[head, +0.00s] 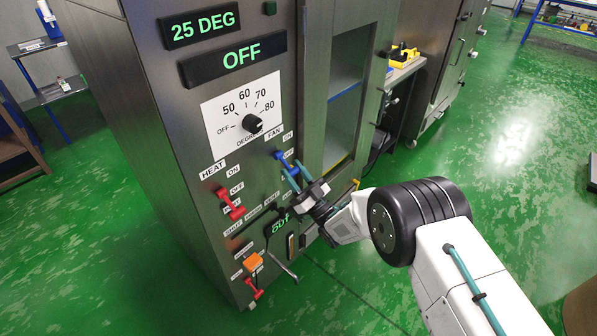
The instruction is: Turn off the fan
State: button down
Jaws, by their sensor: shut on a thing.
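The fan switch (281,156) is a small blue lever on the front of the grey metal cabinet (185,100), under the labels FAN and ON. My gripper (294,173) is at the cabinet front with its teal fingers shut on the lower end of the blue lever. The fingers partly hide the lever, so its exact position is hard to tell. A green display (240,56) on the cabinet reads OFF, and another display (199,25) above it reads 25 DEG.
A black dial (252,123) sits above the switch. A red heat lever (230,204) is to its left. Lower down are an orange knob (253,262) and a small red handle (254,289). A windowed door (345,85) is to the right. Green floor is open at right.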

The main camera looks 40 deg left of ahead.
jog(key=shift+w, duration=0.3)
jog(key=c, duration=0.9)
grip_release()
jog(key=shift+a, duration=0.15)
jog(key=shift+s, duration=0.25)
jog(key=shift+v, duration=3.85)
jog(key=shift+f, duration=0.1)
